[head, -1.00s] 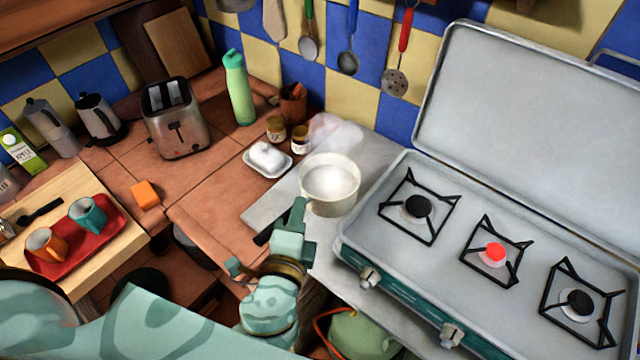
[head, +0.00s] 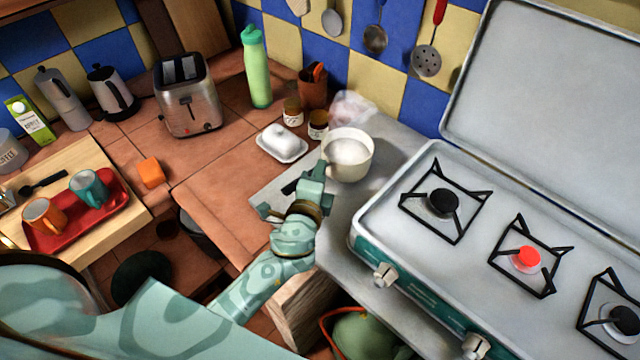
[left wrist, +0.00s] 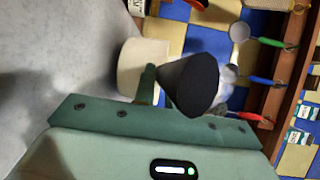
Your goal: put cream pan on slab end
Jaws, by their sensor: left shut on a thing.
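The cream pan (head: 349,166) is round with whitish contents and is upright at the left of the camping stove, over the grey slab (head: 400,160). My left gripper (head: 314,178) is shut on its dark handle (head: 289,188). In the left wrist view the black handle end (left wrist: 190,84) stands between my fingers, with the cream pan wall (left wrist: 139,65) beyond it. I cannot tell whether the pan touches the slab or hangs just above it. My right gripper is not in view.
The open stove (head: 400,255) stands close to the right; its middle burner (head: 527,258) glows red. A butter dish (head: 283,145), two jars and a clear crumpled bag (head: 352,107) are near the pan. A green bottle (head: 257,70) stands farther back. Bare slab shows in front of the pan.

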